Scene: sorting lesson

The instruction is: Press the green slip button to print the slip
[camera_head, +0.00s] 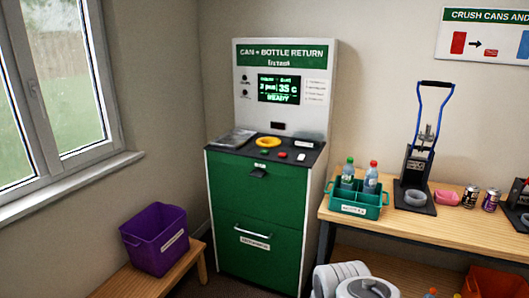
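The can and bottle return machine (261,195) stands in the corner, with a green lower body and a white upper panel. Its lit screen (279,88) shows green text, with "READY" on the bottom line. On the dark sloping counter, a small green button (264,152) sits in front of a yellow ring (268,142). A red button (282,155) and a small white piece (301,157) are to its right. A dark slot (278,126) is in the panel below the screen; I see no slip there. My gripper is not in view.
A purple bin (155,240) stands on a low wooden bench at left. White-grey parts of mine show at the bottom.

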